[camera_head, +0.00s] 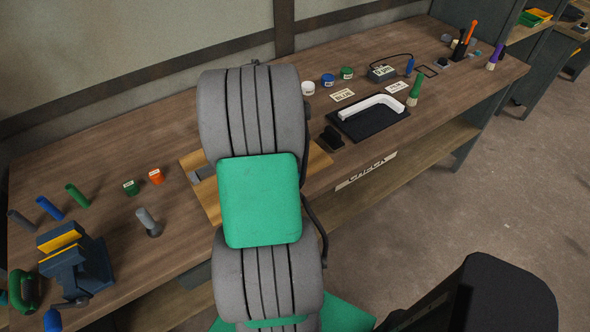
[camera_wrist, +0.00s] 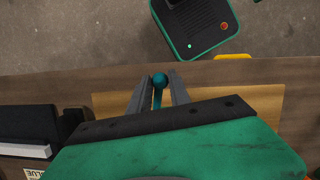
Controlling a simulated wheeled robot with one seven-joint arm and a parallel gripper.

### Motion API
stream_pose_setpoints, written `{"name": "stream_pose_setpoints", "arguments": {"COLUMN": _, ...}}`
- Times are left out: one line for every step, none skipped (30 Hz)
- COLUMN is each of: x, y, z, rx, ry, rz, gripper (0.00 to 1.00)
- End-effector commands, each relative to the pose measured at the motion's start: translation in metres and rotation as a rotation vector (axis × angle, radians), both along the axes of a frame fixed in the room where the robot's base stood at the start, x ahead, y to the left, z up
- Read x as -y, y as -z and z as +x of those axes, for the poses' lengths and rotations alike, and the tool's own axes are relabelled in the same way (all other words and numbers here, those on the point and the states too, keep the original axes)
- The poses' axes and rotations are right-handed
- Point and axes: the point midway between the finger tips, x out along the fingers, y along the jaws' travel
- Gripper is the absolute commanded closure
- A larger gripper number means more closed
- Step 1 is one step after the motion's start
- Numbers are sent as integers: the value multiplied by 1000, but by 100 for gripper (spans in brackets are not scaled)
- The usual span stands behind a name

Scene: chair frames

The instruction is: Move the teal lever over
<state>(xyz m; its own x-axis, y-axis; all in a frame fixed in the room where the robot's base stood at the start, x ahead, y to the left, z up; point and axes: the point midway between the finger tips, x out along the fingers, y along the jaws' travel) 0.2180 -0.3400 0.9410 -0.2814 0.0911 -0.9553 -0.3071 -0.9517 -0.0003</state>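The teal lever (camera_wrist: 158,92) shows in the wrist view as a round knob on a short stem. It stands between the two fingers of my gripper (camera_wrist: 159,90), which reach along either side of it. A narrow gap shows on each side of the stem, so the gripper looks open around the lever, not shut on it. The lever is over a light wooden board (camera_wrist: 268,103) near the table's edge. In the head view my arm hides the lever and the gripper; only parts of the board (camera_head: 318,160) show beside the arm.
A black tray (camera_head: 350,125) with a white angled piece (camera_head: 385,103) lies right of my arm, with a small black block (camera_head: 332,137) nearby. A green bottle (camera_head: 415,91) stands beside the tray.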

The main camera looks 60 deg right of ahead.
Motion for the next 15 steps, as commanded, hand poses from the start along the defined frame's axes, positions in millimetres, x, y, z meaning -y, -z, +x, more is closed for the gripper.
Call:
{"name": "stream_pose_setpoints", "arguments": {"x": 0, "y": -1, "z": 0, "rx": 0, "ry": 1, "rz": 0, "gripper": 89}}
{"name": "stream_pose_setpoints", "arguments": {"x": 0, "y": -1, "z": 0, "rx": 0, "ry": 1, "rz": 0, "gripper": 91}}
{"name": "stream_pose_setpoints", "arguments": {"x": 0, "y": -1, "z": 0, "rx": 0, "ry": 1, "rz": 0, "gripper": 94}}
{"name": "stream_pose_setpoints", "arguments": {"x": 0, "y": -1, "z": 0, "rx": 1, "ry": 1, "rz": -1, "gripper": 97}}
{"name": "stream_pose_setpoints", "arguments": {"x": 0, "y": -1, "z": 0, "rx": 1, "ry": 1, "rz": -1, "gripper": 99}}
{"name": "stream_pose_setpoints", "arguments": {"x": 0, "y": -1, "z": 0, "rx": 1, "ry": 1, "rz": -1, "gripper": 99}}
{"name": "stream_pose_setpoints", "arguments": {"x": 0, "y": -2, "z": 0, "rx": 1, "ry": 1, "rz": -1, "gripper": 99}}
{"name": "stream_pose_setpoints", "arguments": {"x": 1, "y": -2, "z": 0, "rx": 1, "ry": 1, "rz": -1, "gripper": 99}}
{"name": "stream_pose_setpoints", "arguments": {"x": 2, "y": -2, "z": -1, "rx": 0, "ry": 1, "rz": 0, "gripper": 99}}
{"name": "stream_pose_setpoints", "arguments": {"x": 4, "y": -3, "z": -2, "rx": 0, "ry": 2, "rz": 0, "gripper": 99}}
{"name": "stream_pose_setpoints", "arguments": {"x": 6, "y": -3, "z": -3, "rx": 0, "ry": 2, "rz": 0, "gripper": 99}}
{"name": "stream_pose_setpoints", "arguments": {"x": 8, "y": -4, "z": -4, "rx": 0, "ry": 3, "rz": 0, "gripper": 99}}
{"name": "stream_pose_setpoints", "arguments": {"x": 10, "y": -4, "z": -5, "rx": 0, "ry": 3, "rz": -1, "gripper": 99}}
{"name": "stream_pose_setpoints", "arguments": {"x": 12, "y": -4, "z": -6, "rx": 1, "ry": 3, "rz": -1, "gripper": 99}}
{"name": "stream_pose_setpoints", "arguments": {"x": 15, "y": -4, "z": -8, "rx": 0, "ry": 3, "rz": -2, "gripper": 99}}
